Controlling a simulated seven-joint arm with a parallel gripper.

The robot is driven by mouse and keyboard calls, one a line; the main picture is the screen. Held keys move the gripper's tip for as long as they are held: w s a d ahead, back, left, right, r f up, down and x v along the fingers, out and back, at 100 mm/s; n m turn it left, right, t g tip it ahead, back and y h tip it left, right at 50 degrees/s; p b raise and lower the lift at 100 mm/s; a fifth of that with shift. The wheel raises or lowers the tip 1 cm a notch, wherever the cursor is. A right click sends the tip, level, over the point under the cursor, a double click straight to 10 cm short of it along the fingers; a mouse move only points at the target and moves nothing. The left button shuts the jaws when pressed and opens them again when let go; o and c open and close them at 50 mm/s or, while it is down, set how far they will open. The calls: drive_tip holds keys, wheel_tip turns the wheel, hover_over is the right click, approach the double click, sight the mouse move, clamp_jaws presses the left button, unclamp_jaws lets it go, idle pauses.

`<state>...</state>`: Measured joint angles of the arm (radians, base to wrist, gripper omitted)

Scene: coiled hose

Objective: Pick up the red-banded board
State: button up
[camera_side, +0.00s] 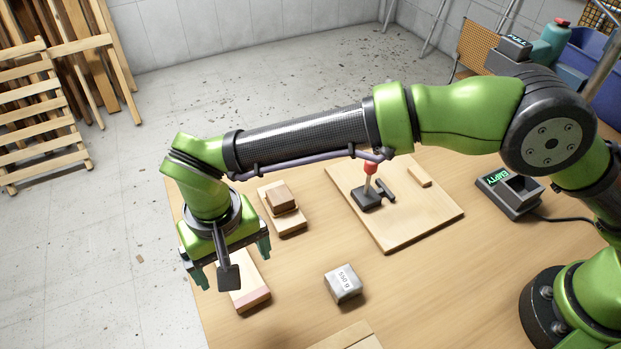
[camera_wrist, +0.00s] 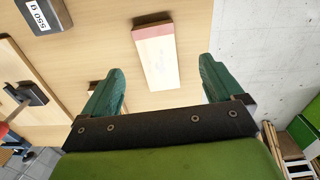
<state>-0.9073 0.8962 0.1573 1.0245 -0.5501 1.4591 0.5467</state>
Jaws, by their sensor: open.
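The red-banded board (camera_side: 251,288) is a pale wooden plank lying flat near the table's left edge, partly hidden by my gripper in the side view. Its faded red band (camera_side: 253,301) crosses the near end. In the wrist view the board (camera_wrist: 158,62) lies between my two green fingers, with the band toward the top of the picture. My gripper (camera_side: 232,264) is open and appears to be above the board, with its fingers spread wide. In the wrist view my gripper (camera_wrist: 161,78) shows a gap on both sides of the board and holds nothing.
A grey 550 g block (camera_side: 343,284) stands to the right. A small wooden block (camera_side: 281,200) rests on another plank (camera_side: 291,227) behind. A large board (camera_side: 430,212) carries a red-handled clamp (camera_side: 369,192). Another board (camera_side: 352,340) lies at the front edge of view.

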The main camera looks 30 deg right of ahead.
sight(245, 285)
drive_tip(key=f, duration=0.7)
drive_tip(key=shift+d+f, duration=0.3)
drive_tip(key=shift+f, duration=0.1)
drive_tip(key=c, duration=1.2)
